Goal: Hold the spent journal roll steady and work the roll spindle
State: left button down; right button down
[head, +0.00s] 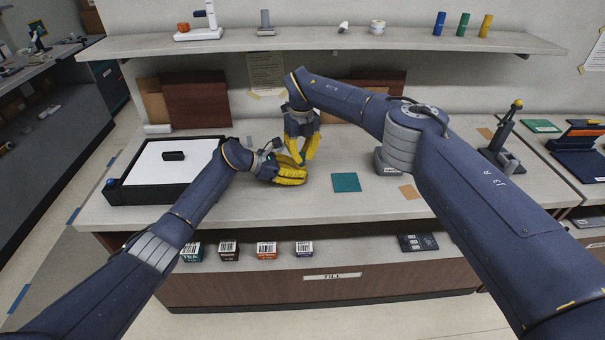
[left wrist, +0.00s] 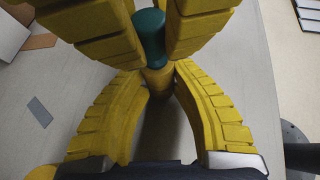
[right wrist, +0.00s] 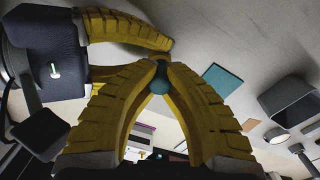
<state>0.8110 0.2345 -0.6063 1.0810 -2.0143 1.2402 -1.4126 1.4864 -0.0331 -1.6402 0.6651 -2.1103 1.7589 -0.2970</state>
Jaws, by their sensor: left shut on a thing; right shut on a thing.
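My left gripper (head: 302,174) and right gripper (head: 303,160) meet above the counter, their yellow fingers nearly touching. In the left wrist view, my left fingers close on a small tan round piece (left wrist: 158,78), which looks like the spent journal roll. A teal cylinder (left wrist: 150,38), which looks like the roll spindle, stands in line with it between my right fingers. The teal end also shows at my right fingertips in the right wrist view (right wrist: 160,78). The fingers cover most of both pieces, and the head view hides them.
A black-walled tray (head: 113,198) with a white floor and a dark block stands at left. A teal square (head: 346,182) lies flat to the right of the grippers. A grey box (head: 386,162) and a lever stand (head: 502,148) are farther right. A shelf (head: 330,44) runs above.

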jog(key=shift+r, duration=0.35)
dwell(0.3)
jog(key=shift+r, duration=3.9)
jog(key=w+d+r, duration=0.1)
jog(key=d+r, duration=0.4)
jog(key=r, duration=0.1)
jog(key=shift+w+d, duration=0.35)
jog(key=shift+d, duration=0.05)
pick_arm(q)
jog(key=c, duration=1.1)
grip_release()
jog(key=shift+o, duration=0.2)
